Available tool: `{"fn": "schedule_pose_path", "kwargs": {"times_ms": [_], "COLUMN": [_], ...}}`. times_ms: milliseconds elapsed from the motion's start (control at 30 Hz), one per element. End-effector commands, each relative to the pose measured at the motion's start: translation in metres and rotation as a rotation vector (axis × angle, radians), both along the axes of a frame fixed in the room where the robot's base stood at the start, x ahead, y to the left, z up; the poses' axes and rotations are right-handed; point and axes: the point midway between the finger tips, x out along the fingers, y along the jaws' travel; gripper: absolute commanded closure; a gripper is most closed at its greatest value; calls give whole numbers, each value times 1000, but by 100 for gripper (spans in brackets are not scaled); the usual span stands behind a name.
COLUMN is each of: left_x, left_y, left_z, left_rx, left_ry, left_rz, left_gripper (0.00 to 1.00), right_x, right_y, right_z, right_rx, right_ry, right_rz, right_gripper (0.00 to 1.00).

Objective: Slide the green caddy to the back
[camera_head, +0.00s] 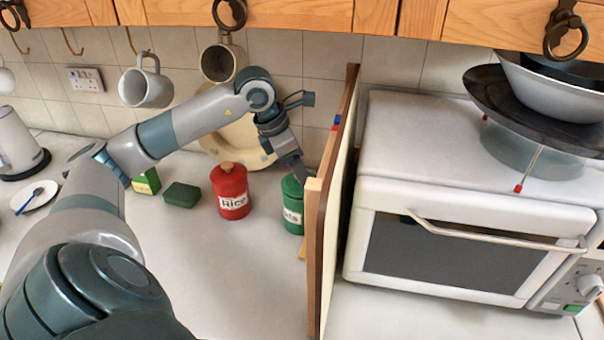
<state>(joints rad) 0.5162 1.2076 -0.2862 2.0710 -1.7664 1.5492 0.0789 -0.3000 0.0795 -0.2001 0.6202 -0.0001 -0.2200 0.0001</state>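The green caddy (291,212) is a round canister with a pale label whose visible letters end in "ts". It stands upright on the worktop, and its right side is partly hidden by an upright wooden board. My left gripper (294,172) points down at the top of the caddy, by its lid. I cannot tell whether it touches the lid or whether its fingers are apart. My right gripper is not in view.
A red "Rice" canister (231,193) stands left of the caddy. A cream plate (222,140) leans against the tiles behind. Upright wooden boards (318,232) and a white microwave (450,198) block the right. A dark green sponge (181,194) lies left. The front worktop is clear.

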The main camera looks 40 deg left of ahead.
Motion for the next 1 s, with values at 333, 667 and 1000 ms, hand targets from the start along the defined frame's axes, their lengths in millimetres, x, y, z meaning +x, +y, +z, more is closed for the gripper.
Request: {"fn": "schedule_pose_path", "kwargs": {"times_ms": [333, 667, 1000], "left_x": [0, 0, 0], "left_y": [0, 0, 0], "left_z": [0, 0, 0], "left_rx": [0, 0, 0], "left_ry": [0, 0, 0], "left_rz": [0, 0, 0], "left_gripper": [53, 6, 0], "right_x": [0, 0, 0], "right_y": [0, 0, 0], "right_z": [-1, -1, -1], "right_rx": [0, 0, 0], "right_ry": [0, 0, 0], "right_rz": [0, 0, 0], "right_gripper": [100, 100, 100]}}
